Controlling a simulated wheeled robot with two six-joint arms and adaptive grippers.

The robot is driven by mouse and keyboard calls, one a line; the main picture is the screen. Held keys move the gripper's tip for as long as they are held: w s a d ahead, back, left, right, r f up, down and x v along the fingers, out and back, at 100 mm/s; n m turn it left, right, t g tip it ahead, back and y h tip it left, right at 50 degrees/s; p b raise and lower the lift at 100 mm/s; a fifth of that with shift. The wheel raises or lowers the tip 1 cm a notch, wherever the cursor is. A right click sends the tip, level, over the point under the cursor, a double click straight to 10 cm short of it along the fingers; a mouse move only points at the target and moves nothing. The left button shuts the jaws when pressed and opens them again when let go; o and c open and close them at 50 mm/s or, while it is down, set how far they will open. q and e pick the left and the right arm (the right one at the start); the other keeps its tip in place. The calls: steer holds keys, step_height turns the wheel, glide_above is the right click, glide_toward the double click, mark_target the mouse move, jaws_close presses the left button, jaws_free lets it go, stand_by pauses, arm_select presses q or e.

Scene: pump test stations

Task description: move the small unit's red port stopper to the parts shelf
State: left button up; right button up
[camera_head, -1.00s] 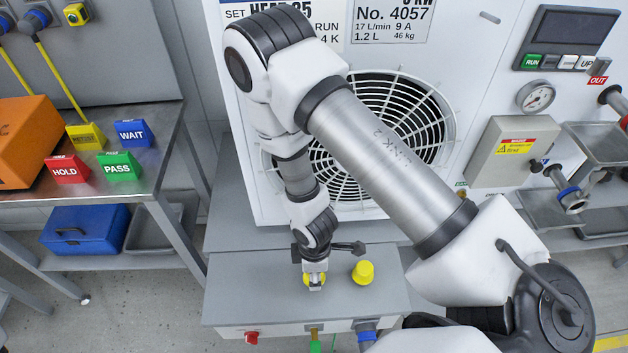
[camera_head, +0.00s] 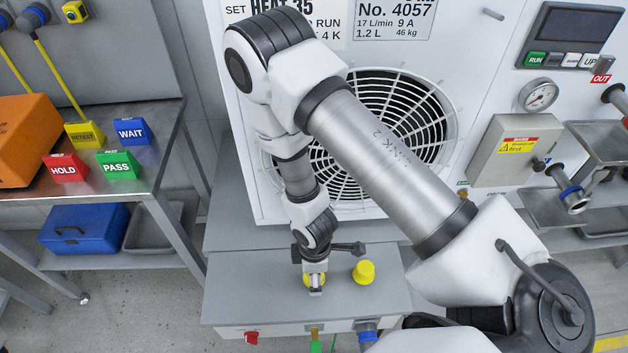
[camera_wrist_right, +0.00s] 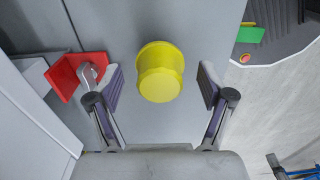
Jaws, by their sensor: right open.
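A small red piece (camera_head: 251,337), which looks like the red port stopper, sits on the front face of the small grey unit (camera_head: 240,290). My right gripper (camera_head: 316,288) is over the unit's top. In the right wrist view my right gripper (camera_wrist_right: 158,88) is open, with a yellow cap (camera_wrist_right: 160,72) between its fingers and gaps on both sides. My left gripper is not in view. I cannot tell which surface is the parts shelf.
A red bracket-like piece (camera_wrist_right: 72,72) stands close to the left finger in the wrist view. The large white unit (camera_head: 235,130) rises behind. A steel table (camera_head: 150,175) with signs and an orange case (camera_head: 25,140) is left. Grey trays (camera_head: 600,145) are at right.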

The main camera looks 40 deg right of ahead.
step_height(320, 180, up, 12)
stand_by(0.5)
